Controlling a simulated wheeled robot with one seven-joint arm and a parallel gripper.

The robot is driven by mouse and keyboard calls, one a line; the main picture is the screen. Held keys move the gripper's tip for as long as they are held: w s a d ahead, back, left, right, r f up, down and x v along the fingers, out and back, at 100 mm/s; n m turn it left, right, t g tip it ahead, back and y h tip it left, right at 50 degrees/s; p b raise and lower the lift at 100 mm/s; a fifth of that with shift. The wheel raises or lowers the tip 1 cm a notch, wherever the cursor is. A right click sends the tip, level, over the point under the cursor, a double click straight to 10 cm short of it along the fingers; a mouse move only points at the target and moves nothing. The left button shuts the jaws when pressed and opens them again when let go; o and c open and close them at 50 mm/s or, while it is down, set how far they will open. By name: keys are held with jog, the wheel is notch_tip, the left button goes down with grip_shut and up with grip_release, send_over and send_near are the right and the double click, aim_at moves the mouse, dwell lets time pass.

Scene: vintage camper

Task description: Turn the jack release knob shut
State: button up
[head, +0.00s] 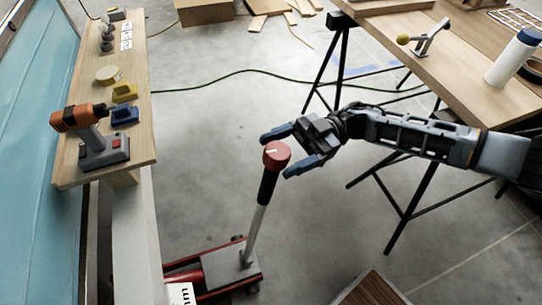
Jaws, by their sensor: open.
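The jack release knob (276,153) is a round red cap with a white mark on its top. It sits at the upper end of the jack's handle (268,188), which has a black grip over a grey shaft and leans slightly. The red and grey floor jack (231,266) stands on the floor below. My gripper (274,153) comes in from the right with its two blue-tipped fingers apart. One finger is behind the knob and the other to its right and nearer. In this view the knob shows between or just in front of the fingertips; whether they touch cannot be told.
A wooden shelf (70,165) at the left holds an orange drill (82,118) and small yellow and blue items. A trestle table (460,60) stands at the upper right, its black legs behind my arm. A green cable (245,72) crosses open concrete floor.

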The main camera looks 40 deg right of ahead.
jog(key=d, duration=0.4)
jog(key=shift+s+f+b, duration=0.2)
jog(key=shift+f+b, duration=0.05)
jog(key=shift+b, duration=0.05)
